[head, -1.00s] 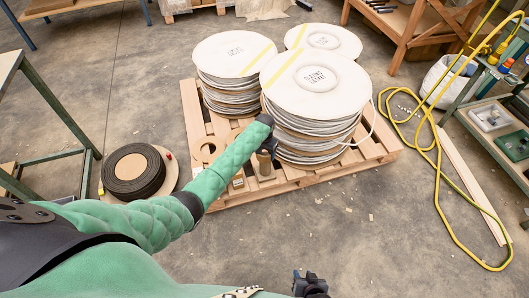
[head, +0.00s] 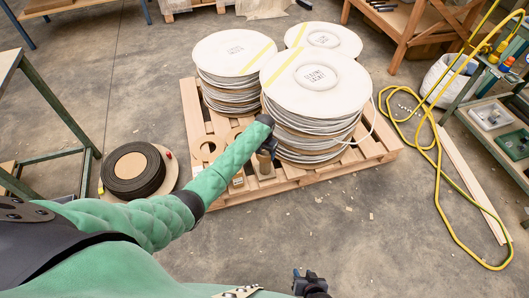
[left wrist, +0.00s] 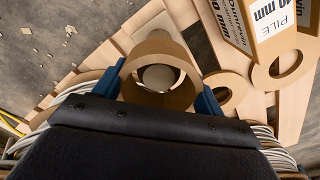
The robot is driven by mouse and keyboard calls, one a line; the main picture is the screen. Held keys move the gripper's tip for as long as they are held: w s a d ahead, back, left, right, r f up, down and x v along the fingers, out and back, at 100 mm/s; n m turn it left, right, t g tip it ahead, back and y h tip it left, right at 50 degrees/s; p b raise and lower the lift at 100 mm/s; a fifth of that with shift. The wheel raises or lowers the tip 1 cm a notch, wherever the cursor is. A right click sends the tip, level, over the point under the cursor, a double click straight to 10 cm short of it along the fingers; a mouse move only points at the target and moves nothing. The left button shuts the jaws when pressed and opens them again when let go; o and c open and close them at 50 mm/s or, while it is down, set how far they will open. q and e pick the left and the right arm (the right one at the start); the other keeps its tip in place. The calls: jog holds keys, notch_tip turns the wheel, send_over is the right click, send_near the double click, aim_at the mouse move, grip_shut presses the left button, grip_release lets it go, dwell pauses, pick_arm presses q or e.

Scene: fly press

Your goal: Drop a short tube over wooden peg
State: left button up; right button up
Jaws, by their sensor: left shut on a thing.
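My left gripper (head: 267,151) is over the near edge of the pallet, with its blue fingers on both sides of a short brown tube (left wrist: 136,88) in the left wrist view. It is shut on this tube. Through the tube's opening I see the pale round end of a wooden peg (left wrist: 158,77), roughly centred. I cannot tell whether the tube is around the peg or just above it. My right gripper (head: 309,284) is at the bottom edge of the head view, away from the pallet; its fingers are not clear.
Flat brown rings (left wrist: 283,68) and a labelled block (left wrist: 285,28) lie beside the tube. A black coil (head: 138,171) lies left on the floor. The front floor is mostly clear.

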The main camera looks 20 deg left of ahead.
pick_arm(q)
jog(key=shift+f, duration=0.75)
dwell(0.8)
dwell(0.4)
jog(key=o, duration=1.1)
jog(key=shift+c, duration=0.2)
jog(key=shift+o, duration=0.4)
jog(key=shift+r, duration=0.15)
